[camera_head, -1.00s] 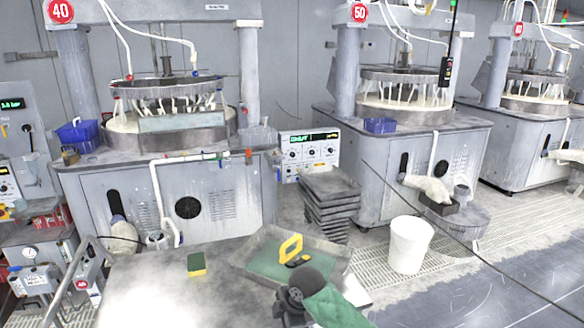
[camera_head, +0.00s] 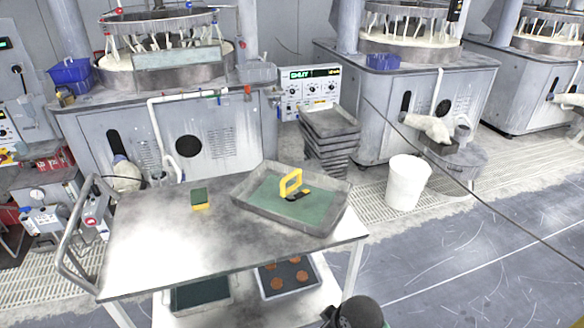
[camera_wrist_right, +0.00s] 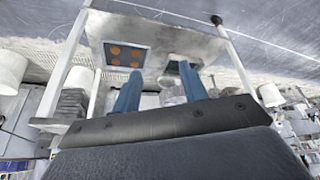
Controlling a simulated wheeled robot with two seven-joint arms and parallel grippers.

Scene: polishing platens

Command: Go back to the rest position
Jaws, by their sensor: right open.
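In the head view a yellow-handled tool (camera_head: 291,184) lies on the green mat in a grey tray (camera_head: 252,210) on the cart top (camera_head: 140,250). A dark rounded part of my right arm shows at the bottom edge, off the cart; its gripper is out of that view. In the right wrist view my right gripper (camera_wrist_right: 158,84) has its two blue fingers apart with nothing held between them. The cart's lower trays lie beyond the fingers. My left gripper is in neither view.
The cart's lower shelf holds a tray with orange discs (camera_head: 284,278) and a dark green tray (camera_head: 200,293). A white bucket (camera_head: 407,182) and stacked trays (camera_head: 330,135) stand behind. Floor at right is clear.

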